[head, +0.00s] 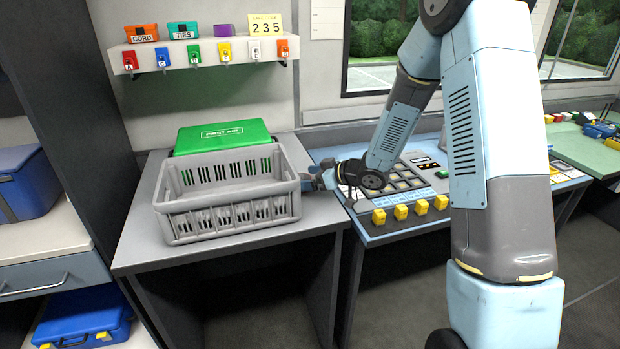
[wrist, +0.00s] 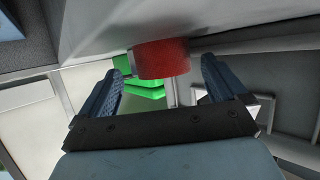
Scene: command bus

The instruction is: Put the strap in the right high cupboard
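My gripper (head: 318,181) is at the right side of the grey crate on the desk in the head view. In the wrist view my gripper (wrist: 165,62) has its two dark fingers spread apart. A red, rounded thing (wrist: 162,58), possibly the rolled strap, shows between and just beyond the fingertips. I see a gap at its right side; whether the left finger touches it is unclear. The red thing cannot be made out in the head view. No high cupboard can be made out in either view.
The grey crate (head: 235,218) stands on the desk (head: 150,245), with a green first aid box (head: 222,134) behind it. A console with yellow knobs (head: 400,211) is to the right. A key shelf (head: 205,53) holding small boxes hangs above. A blue case (head: 85,316) sits low left.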

